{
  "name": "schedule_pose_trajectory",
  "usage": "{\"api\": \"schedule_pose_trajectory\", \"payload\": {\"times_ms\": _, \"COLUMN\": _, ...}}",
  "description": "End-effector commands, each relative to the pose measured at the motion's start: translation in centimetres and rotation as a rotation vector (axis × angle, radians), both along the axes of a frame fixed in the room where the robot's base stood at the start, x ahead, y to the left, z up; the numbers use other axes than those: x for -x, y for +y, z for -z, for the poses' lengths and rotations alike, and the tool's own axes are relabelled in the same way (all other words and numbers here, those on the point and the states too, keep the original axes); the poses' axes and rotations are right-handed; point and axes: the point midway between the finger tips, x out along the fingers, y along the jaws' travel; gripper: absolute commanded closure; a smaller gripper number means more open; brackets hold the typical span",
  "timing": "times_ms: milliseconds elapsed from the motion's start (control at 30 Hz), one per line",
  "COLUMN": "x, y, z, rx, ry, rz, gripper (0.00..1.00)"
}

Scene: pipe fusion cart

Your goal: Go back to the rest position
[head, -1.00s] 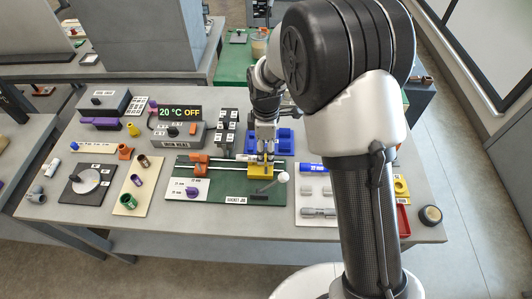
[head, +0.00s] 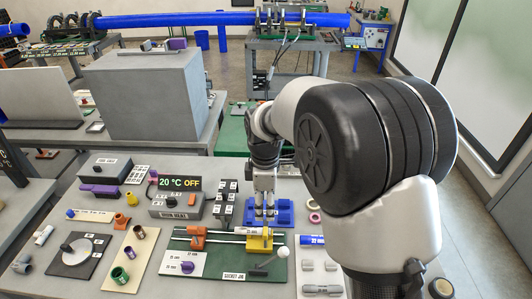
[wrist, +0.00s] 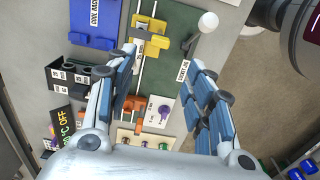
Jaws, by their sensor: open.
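My gripper (head: 265,212) is open and empty, above the table by the blue cool rack. In the wrist view the spread fingers of my gripper (wrist: 165,100) frame part of the green socket jig (wrist: 179,70). In the head view the jig (head: 225,265) holds an orange clamp (head: 198,238) and a yellow clamp (head: 260,243) on rails, with a white-knobbed lever (head: 270,260). The blue rack (head: 284,212) is partly hidden behind my gripper.
The iron heater (head: 177,204) reads 20 °C OFF. A black labelled rack (head: 226,203) stands close left of my gripper. A beige board with coloured sockets (head: 130,258) and a dial plate (head: 78,254) lie further left. Open space lies above the table.

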Motion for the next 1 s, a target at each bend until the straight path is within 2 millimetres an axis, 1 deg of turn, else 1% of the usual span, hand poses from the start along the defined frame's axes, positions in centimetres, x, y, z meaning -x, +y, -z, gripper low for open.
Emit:
{"api": "schedule_pose_trajectory", "payload": {"times_ms": 67, "x": 0.0, "y": 0.0, "z": 0.0, "rx": 0.000, "ry": -0.001, "rz": 0.002, "gripper": 0.52}}
{"api": "schedule_pose_trajectory", "payload": {"times_ms": 167, "x": 0.3, "y": -0.5, "z": -0.8, "rx": -0.004, "ry": -0.011, "rz": 0.033, "gripper": 0.52}}
{"api": "schedule_pose_trajectory", "payload": {"times_ms": 267, "x": 1.4, "y": -1.9, "z": -2.9, "rx": -0.014, "ry": -0.039, "rz": 0.133, "gripper": 0.52}}
{"api": "schedule_pose_trajectory", "payload": {"times_ms": 367, "x": 3.6, "y": -4.1, "z": -5.8, "rx": -0.034, "ry": -0.082, "rz": 0.296, "gripper": 0.52}}
{"api": "schedule_pose_trajectory", "payload": {"times_ms": 400, "x": 4.8, "y": -5.0, "z": -6.9, "rx": -0.043, "ry": -0.099, "rz": 0.372, "gripper": 0.52}}
{"api": "schedule_pose_trajectory", "payload": {"times_ms": 467, "x": 6.7, "y": -6.4, "z": -8.3, "rx": -0.060, "ry": -0.125, "rz": 0.488, "gripper": 0.52}}
{"api": "schedule_pose_trajectory", "payload": {"times_ms": 500, "x": 8.0, "y": -7.3, "z": -9.1, "rx": -0.072, "ry": -0.142, "rz": 0.563, "gripper": 0.52}}
{"api": "schedule_pose_trajectory", "payload": {"times_ms": 567, "x": 10.0, "y": -8.5, "z": -10.1, "rx": -0.092, "ry": -0.167, "rz": 0.677, "gripper": 0.52}}
{"api": "schedule_pose_trajectory", "payload": {"times_ms": 600, "x": 11.4, "y": -9.3, "z": -10.6, "rx": -0.106, "ry": -0.182, "rz": 0.752, "gripper": 0.52}}
{"api": "schedule_pose_trajectory", "payload": {"times_ms": 667, "x": 13.6, "y": -10.4, "z": -11.1, "rx": -0.129, "ry": -0.207, "rz": 0.865, "gripper": 0.52}}
{"api": "schedule_pose_trajectory", "payload": {"times_ms": 800, "x": 18.6, "y": -12.5, "z": -11.4, "rx": -0.193, "ry": -0.258, "rz": 1.124, "gripper": 0.52}}
{"api": "schedule_pose_trajectory", "payload": {"times_ms": 900, "x": 21.6, "y": -13.6, "z": -10.9, "rx": -0.237, "ry": -0.288, "rz": 1.284, "gripper": 0.52}}
{"api": "schedule_pose_trajectory", "payload": {"times_ms": 1000, "x": 23.8, "y": -14.2, "z": -10.1, "rx": -0.275, "ry": -0.307, "rz": 1.409, "gripper": 0.52}}
